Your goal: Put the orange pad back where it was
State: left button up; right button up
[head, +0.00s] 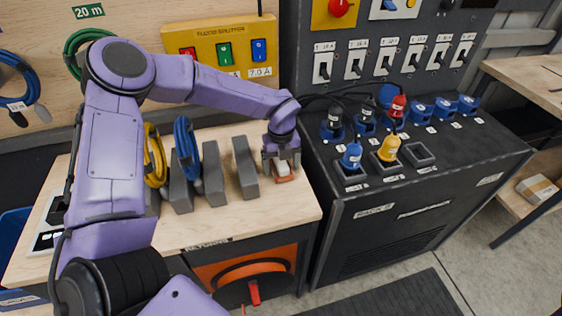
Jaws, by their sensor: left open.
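A small orange pad (286,179) lies on the wooden bench top near its right end. A small whitish piece (282,167) shows just above the pad, between my fingers; I cannot tell whether it is part of the pad. My left gripper (282,165) points down right over them, its fingers apart at either side. The fingers hide part of the pad, and I cannot tell whether they touch it. My right gripper is not in view.
Grey upright dividers (245,166) stand left of the gripper, with yellow (155,158) and blue (187,145) cable coils among them. A black rack (420,180) with coloured plugs stands at the right. A yellow splitter box (222,48) is behind. The bench front right of the dividers is clear.

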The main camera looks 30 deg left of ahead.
pick_arm(q)
jog(key=shift+r, duration=0.35)
notch_tip(320, 180, up, 12)
jog(key=b, duration=0.1)
jog(key=shift+f+b, duration=0.2)
jog(key=shift+b, duration=0.2)
jog(key=shift+c, duration=0.3)
dwell(1.6)
